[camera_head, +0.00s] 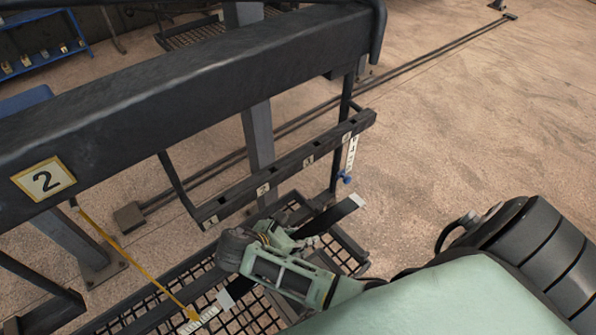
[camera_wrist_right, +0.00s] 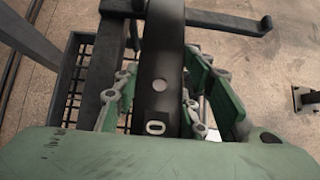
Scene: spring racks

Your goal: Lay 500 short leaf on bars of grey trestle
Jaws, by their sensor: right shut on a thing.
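My right gripper (camera_head: 275,240) comes in from the lower right, above a black mesh deck. It is shut on a dark flat leaf (camera_head: 328,219) with pale ends, which slants across the deck. In the right wrist view, the leaf (camera_wrist_right: 162,55) runs between the green fingers of the gripper (camera_wrist_right: 160,95) and carries a white "0" mark; the rest of any number is hidden. I cannot tell whether the leaf touches anything below. I cannot make out for sure which frame is the grey trestle. My left gripper is not in view.
The mesh deck (camera_head: 262,318) lies under the gripper. A yellow strap (camera_head: 130,255) hangs at left. Floor at upper right is mostly clear.

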